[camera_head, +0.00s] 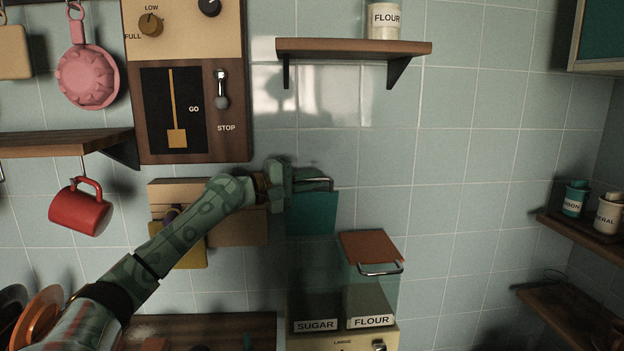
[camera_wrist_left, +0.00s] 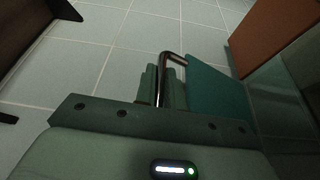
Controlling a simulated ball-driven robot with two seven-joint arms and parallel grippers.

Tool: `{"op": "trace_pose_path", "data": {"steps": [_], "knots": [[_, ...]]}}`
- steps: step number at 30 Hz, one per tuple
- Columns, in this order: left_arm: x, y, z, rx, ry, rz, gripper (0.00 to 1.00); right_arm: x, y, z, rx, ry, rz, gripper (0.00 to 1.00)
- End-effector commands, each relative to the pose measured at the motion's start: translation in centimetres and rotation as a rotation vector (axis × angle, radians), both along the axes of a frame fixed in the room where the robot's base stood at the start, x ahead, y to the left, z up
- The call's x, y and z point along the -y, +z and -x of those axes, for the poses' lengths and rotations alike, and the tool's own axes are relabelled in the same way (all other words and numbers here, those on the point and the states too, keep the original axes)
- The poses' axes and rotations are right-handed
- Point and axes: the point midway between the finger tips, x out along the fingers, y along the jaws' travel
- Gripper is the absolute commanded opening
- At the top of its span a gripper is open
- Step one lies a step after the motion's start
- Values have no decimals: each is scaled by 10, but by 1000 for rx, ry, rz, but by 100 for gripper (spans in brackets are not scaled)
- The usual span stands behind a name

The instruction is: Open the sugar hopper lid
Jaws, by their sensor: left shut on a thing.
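The sugar hopper stands low in the head view, with its SUGAR label (camera_head: 316,325) at the bottom left of a pair. Its teal lid (camera_head: 312,213) is swung up and looks steep, with its metal handle (camera_head: 318,183) at the upper edge. My left gripper (camera_head: 300,181) is shut on that handle. In the left wrist view the handle (camera_wrist_left: 166,60) bends up between the fingers (camera_wrist_left: 163,90), and the teal lid (camera_wrist_left: 222,98) lies to their right. The hopper's mouth is partly hidden and dark. My right gripper is out of view.
The flour hopper's brown lid (camera_head: 370,247) is down, close to the right. A control panel (camera_head: 188,95) and a red mug (camera_head: 80,208) are to the left. Open tiled wall lies right of the hoppers.

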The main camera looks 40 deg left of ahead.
Motion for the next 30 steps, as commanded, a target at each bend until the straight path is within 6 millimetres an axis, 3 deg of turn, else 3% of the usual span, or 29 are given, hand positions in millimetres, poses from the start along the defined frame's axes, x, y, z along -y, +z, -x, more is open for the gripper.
{"op": "trace_pose_path", "data": {"steps": [14, 15, 17, 26, 30], "knots": [[0, -2, -1, -13, -2, 16, 0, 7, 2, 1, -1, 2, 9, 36], [0, -2, -1, -13, -2, 16, 19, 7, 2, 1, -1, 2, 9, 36], [0, -2, -1, -13, -2, 15, 33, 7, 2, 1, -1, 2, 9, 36], [-1, -2, 0, -12, -1, 12, 33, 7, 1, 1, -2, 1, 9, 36], [-5, -6, 9, -13, 1, 13, 33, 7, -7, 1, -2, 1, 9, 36]]}}
